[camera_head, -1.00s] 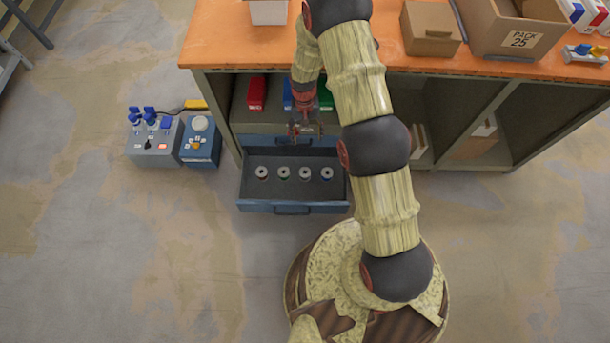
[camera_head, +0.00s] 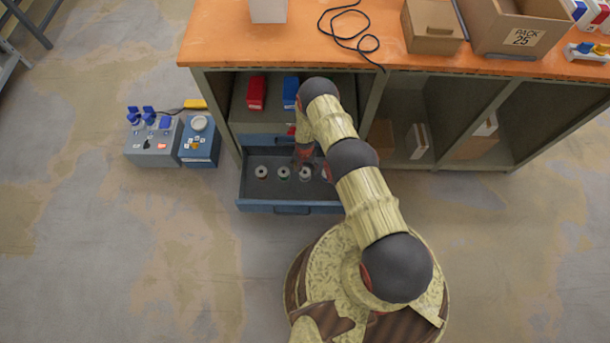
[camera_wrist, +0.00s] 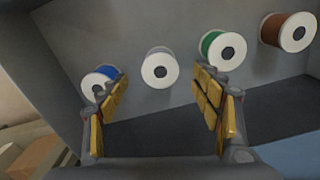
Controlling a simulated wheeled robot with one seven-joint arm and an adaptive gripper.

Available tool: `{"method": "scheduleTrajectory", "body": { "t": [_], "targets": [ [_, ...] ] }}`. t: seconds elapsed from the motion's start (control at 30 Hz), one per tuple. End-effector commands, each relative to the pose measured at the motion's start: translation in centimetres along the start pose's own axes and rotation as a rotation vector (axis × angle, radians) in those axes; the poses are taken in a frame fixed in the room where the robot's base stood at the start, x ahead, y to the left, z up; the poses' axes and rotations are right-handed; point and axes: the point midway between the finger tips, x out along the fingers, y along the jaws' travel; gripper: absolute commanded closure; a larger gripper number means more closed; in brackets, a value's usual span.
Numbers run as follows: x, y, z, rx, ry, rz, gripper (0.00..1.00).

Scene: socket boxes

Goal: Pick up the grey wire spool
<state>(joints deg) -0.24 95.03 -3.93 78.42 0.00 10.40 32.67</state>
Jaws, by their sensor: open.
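The grey wire spool (camera_wrist: 160,66) has white end discs and a dark centre hole. In the wrist view it appears between my fingers and a little beyond their tips. In the head view the grey spool (camera_head: 305,174) is third from the left in the open blue drawer (camera_head: 260,194). My gripper (camera_wrist: 163,90) is open with nothing between its padded fingers. In the head view my gripper (camera_head: 304,160) is low over the drawer, right by the grey spool; whether it touches is not clear.
A blue spool (camera_wrist: 100,82), a green spool (camera_wrist: 224,48) and a brown spool (camera_wrist: 289,33) share the row in the drawer. The drawer walls are close around. Red and blue boxes (camera_head: 256,92) stand on the shelf above. The orange worktop (camera_head: 225,40) overhangs.

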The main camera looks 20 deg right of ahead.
Motion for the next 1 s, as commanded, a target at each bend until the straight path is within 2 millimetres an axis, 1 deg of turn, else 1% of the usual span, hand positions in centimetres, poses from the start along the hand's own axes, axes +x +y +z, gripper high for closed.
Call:
{"method": "scheduleTrajectory", "body": {
  "t": [0.03, 0.17, 0.4, 0.5, 0.6, 0.8, 1.0],
  "targets": [
    [0.9, 0.1, 0.1, 0.000, -0.001, 0.001, 0.35],
    [2.0, 0.0, -0.1, -0.001, -0.001, 0.000, 0.35],
    [5.3, 0.1, -0.5, -0.001, -0.003, 0.002, 0.35],
    [6.2, 0.0, -0.5, -0.002, -0.002, 0.001, 0.35],
    [6.5, 0.0, -0.6, -0.002, -0.001, 0.001, 0.35],
    [6.4, 0.0, -0.6, -0.002, -0.001, 0.001, 0.35],
    [6.4, 0.0, -0.6, -0.002, -0.001, 0.001, 0.46]
  ]
}}
